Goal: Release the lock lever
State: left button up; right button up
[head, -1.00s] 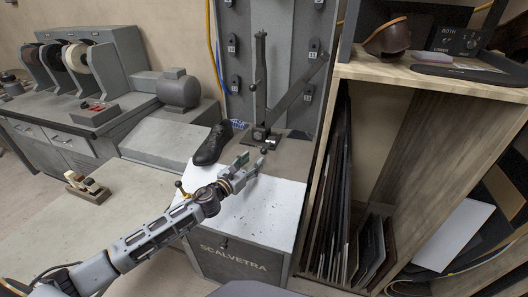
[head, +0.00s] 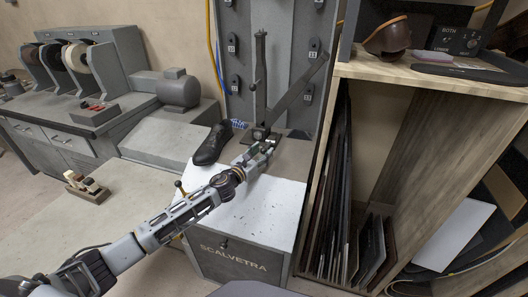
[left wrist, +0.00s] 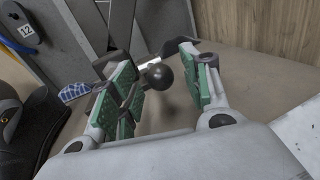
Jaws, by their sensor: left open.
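The gripper is open. In the head view my left gripper (head: 258,153) is at the base of the stitcher's upright post (head: 260,80) and hides most of the knob there. A long diagonal arm (head: 297,95) rises right from that base. My right gripper is not in view.
A black shoe (head: 213,145) stands on the bench left of the gripper; its edge also shows in the left wrist view (left wrist: 30,125). A wooden shelf (head: 420,78) with upright sheets stands close on the right. The white bench top (head: 265,205) in front is clear.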

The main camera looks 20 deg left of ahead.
pick_arm(q)
jog(key=shift+x, duration=0.85)
grip_shut()
